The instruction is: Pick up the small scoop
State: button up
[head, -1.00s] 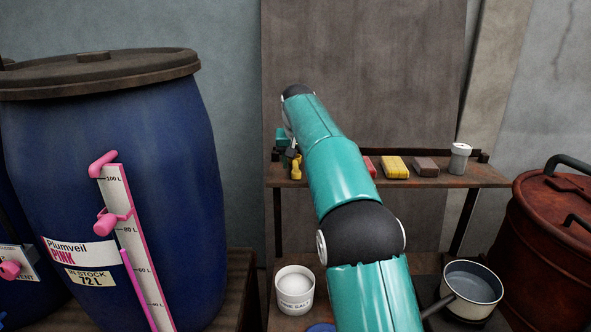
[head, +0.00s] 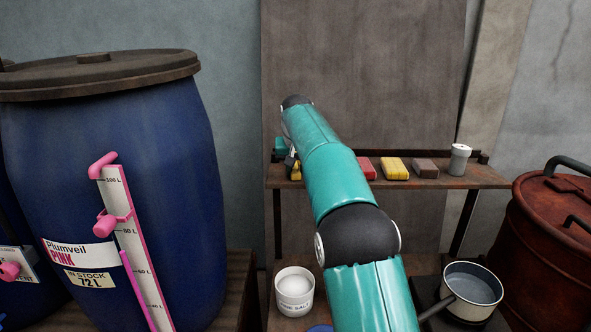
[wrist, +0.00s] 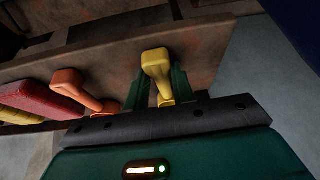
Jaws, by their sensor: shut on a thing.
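A yellow scoop (wrist: 157,64) is between the two green fingers of my gripper (wrist: 161,84) in the wrist view. The fingers are shut on its handle, and its head sticks out past the fingertips. An orange scoop (wrist: 76,86) lies to the left of it, apart from the fingers. In the head view my gripper (head: 287,152) shows only partly at the left end of the shelf, behind my arm. A bit of yellow (head: 296,174) shows beside it there. I cannot tell whether the yellow scoop still touches the shelf.
The wooden shelf (head: 470,178) holds a red block (head: 367,168), a yellow block (head: 395,168), a brown block (head: 425,169) and a white-capped shaker (head: 460,159). A salt tub (head: 294,291) and a saucepan (head: 472,284) stand below. A blue barrel (head: 150,130) stands left, a rusty drum (head: 556,240) right.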

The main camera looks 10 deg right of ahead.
jog(key=shift+r, duration=0.15)
jog(key=shift+r, duration=0.85)
jog(key=s+d+r, duration=0.2)
jog(key=s+r, duration=0.9)
jog(key=s, duration=0.2)
jog(key=shift+s+d, duration=0.2)
jog(key=shift+s, duration=0.2)
jog(key=shift+o, duration=1.3)
jog(key=shift+c, duration=0.5)
